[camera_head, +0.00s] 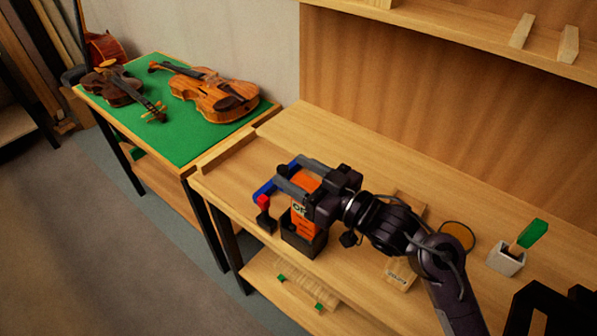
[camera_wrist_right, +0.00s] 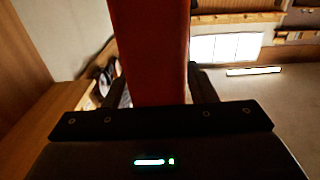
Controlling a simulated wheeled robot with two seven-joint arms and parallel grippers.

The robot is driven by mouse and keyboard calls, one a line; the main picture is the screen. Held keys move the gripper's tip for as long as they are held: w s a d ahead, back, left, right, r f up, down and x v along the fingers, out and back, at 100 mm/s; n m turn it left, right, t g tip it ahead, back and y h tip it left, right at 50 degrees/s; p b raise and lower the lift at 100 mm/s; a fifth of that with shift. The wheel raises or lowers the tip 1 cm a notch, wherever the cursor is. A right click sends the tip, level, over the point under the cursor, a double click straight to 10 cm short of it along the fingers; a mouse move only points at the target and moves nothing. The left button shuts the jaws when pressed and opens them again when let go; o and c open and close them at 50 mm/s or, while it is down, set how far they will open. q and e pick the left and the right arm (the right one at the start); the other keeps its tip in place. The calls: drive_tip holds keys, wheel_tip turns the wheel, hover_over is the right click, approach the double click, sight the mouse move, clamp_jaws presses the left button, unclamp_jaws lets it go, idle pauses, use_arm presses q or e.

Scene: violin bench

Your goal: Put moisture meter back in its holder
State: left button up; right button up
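The orange moisture meter (camera_head: 304,222), with a white label and dark lettering, stands roughly upright near the front left of the bench. Its lower end is at the mouth of a black box-shaped holder (camera_head: 303,245) and appears to be within its walls; how deep it sits is hard to tell. My right gripper (camera_head: 281,180) is shut on the meter's upper part, with a finger on each side. In the right wrist view the meter (camera_wrist_right: 150,50) shows as a red-orange block between the fingers.
A small red-topped black item (camera_head: 264,212) stands just left of the holder. A wooden block (camera_head: 398,274), a round amber item (camera_head: 457,236) and a white cup (camera_head: 506,260) with a green-topped tool lie to the right. Violins (camera_head: 212,94) rest on a green-topped table (camera_head: 187,138).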

drive_tip(key=shift+r, duration=0.25)
drive_tip(key=shift+r+p, duration=0.3)
drive_tip(key=shift+r, duration=0.15)
drive_tip(key=b+v, duration=0.2)
drive_tip(key=v, duration=1)
drive_tip(key=shift+f, duration=0.1)
